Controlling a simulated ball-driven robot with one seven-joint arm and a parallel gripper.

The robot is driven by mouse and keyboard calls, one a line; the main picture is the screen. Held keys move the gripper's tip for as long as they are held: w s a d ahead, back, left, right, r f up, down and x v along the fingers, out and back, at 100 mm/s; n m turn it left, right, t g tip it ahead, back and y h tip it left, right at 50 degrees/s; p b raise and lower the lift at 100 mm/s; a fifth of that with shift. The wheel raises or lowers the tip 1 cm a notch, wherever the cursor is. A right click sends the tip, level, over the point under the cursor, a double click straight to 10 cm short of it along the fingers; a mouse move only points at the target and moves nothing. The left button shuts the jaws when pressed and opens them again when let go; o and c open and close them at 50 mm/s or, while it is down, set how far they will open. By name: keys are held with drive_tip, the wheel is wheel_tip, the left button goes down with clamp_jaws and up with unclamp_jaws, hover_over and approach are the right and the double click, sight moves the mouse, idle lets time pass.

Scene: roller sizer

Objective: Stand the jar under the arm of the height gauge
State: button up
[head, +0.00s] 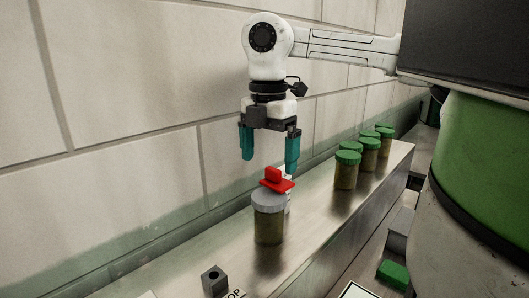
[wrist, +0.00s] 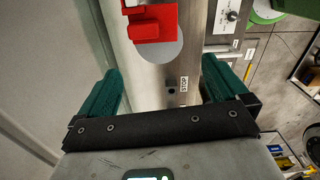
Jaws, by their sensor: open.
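A jar with a grey lid and dull olive contents (head: 268,226) stands upright on the metal bench. The height gauge's red arm (head: 275,181) sits over the lid, with part of a white post (head: 288,199) behind the jar. In the wrist view the red arm (wrist: 152,22) covers part of the grey lid (wrist: 168,48). I cannot tell whether arm and lid touch. My gripper (head: 269,162) has teal fingers, spread and empty, pointing down above the red arm. In the wrist view the fingers (wrist: 162,75) are wide apart with nothing between them.
Several green-lidded jars (head: 346,170) stand along the metal bench (head: 315,213) to the right. A small dark block (head: 214,280) is by a STOP label at the near end. A tiled wall (head: 120,110) runs close behind. A green object (head: 393,273) lies lower right.

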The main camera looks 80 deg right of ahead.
sight(268, 196)
drive_tip(key=shift+f, duration=0.15)
wheel_tip(268, 196, down, 10)
drive_tip(key=shift+f+p, duration=0.25)
drive_tip(key=shift+p, duration=0.5)
drive_tip(key=shift+w, duration=0.1)
drive_tip(key=c, duration=1.1)
